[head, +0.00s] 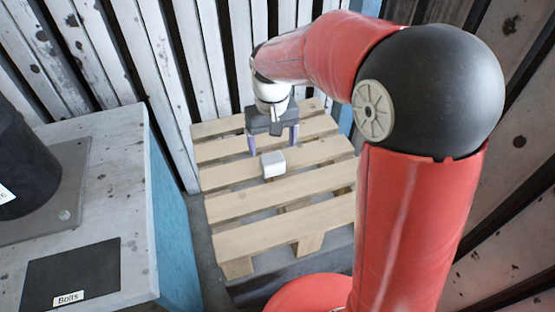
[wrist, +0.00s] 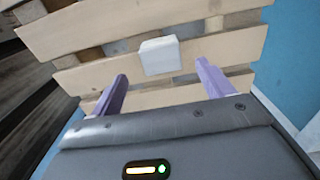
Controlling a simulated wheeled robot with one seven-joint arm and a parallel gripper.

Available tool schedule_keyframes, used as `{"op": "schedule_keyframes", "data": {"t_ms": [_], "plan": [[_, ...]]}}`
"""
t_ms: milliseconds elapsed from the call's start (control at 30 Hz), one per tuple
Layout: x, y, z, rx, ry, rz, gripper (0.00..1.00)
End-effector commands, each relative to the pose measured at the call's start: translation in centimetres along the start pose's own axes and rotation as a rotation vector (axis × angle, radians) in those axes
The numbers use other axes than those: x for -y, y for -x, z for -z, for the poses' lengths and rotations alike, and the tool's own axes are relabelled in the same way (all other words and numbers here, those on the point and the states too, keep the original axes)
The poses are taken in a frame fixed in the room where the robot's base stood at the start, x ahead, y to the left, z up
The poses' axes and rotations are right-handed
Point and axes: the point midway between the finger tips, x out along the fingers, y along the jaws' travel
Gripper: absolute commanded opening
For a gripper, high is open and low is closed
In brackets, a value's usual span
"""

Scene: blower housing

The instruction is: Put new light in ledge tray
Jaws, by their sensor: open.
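A small white block (head: 273,164), perhaps the new light, sits on the slats of a wooden pallet. In the wrist view the white block (wrist: 160,56) lies ahead of the fingertips, roughly between their lines. My gripper (head: 272,146) is open and empty, with its two purple fingers pointing down over the pallet just behind the block. The fingers also show in the wrist view (wrist: 160,76), apart from the block. I cannot make out a ledge tray in either view.
The wooden pallet (head: 240,205) stands on the floor against a slatted wall. A grey-topped, blue-sided bench (head: 110,150) at the left holds a black cylinder (head: 22,150) on a plate and a dark mat labelled "Bolts" (head: 70,270). My red arm covers much of the right side.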

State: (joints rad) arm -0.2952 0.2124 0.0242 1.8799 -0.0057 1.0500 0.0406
Motion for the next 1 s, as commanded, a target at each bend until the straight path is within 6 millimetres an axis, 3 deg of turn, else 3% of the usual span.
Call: {"op": "schedule_keyframes", "data": {"t_ms": [500,800,1000], "plan": [[0.1,-6.8,0.2,0.002,-0.002,0.0,0.8],[0.1,-7.3,0.2,-0.001,-0.001,0.0,0.8],[0.1,-7.3,0.2,-0.001,-0.001,0.0,0.56]]}}
